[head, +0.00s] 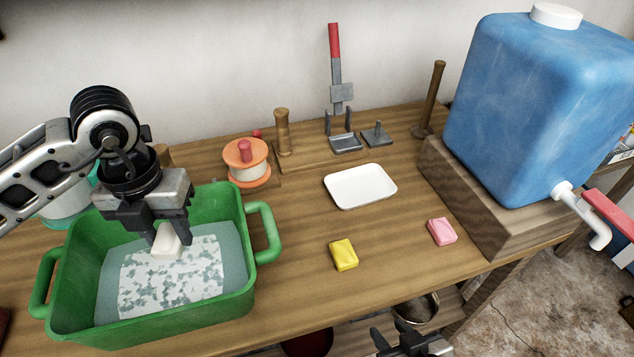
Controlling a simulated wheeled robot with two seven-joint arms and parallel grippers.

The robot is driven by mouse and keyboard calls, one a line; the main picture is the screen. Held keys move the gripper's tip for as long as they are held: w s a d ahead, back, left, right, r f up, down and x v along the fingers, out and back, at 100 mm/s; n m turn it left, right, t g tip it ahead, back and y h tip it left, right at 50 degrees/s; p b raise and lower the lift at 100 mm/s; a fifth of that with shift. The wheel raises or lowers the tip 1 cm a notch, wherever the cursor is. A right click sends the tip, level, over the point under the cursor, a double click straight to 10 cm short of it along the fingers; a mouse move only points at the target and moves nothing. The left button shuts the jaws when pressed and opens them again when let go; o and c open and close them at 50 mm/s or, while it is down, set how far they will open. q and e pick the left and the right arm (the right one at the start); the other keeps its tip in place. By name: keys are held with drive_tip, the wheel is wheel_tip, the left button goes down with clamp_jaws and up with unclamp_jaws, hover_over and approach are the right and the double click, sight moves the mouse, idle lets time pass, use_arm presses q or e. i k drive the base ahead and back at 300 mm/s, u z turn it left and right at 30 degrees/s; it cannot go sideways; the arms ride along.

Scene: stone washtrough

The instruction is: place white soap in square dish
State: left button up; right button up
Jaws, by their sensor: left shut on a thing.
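My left gripper (170,236) is shut on the white soap (166,246), a pale block held between its fingertips. It holds the soap over the green tub (250,300), above a speckled cloth and greyish water; whether the soap touches the water is unclear. The square dish (360,187), white and shallow with rounded corners, sits on the wooden table to the right of the tub and looks empty. My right gripper (400,345) shows only partly at the bottom edge, below the table front; its jaw opening is unclear.
A yellow soap (343,254) and a pink soap (441,231) lie in front of the dish. A blue water tank (540,110) stands on a wooden block at right. An orange spool (246,163), wooden pegs and a red-handled tool (336,90) stand behind. Table between tub and dish is clear.

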sight(359, 189)
drive_tip(key=k, duration=1.3)
drive_tip(key=z, duration=0.65)
drive_tip(key=i, duration=0.6)
drive_tip(key=z, duration=0.45)
drive_tip(key=i, duration=1.25)
drive_tip(key=u, duration=0.7)
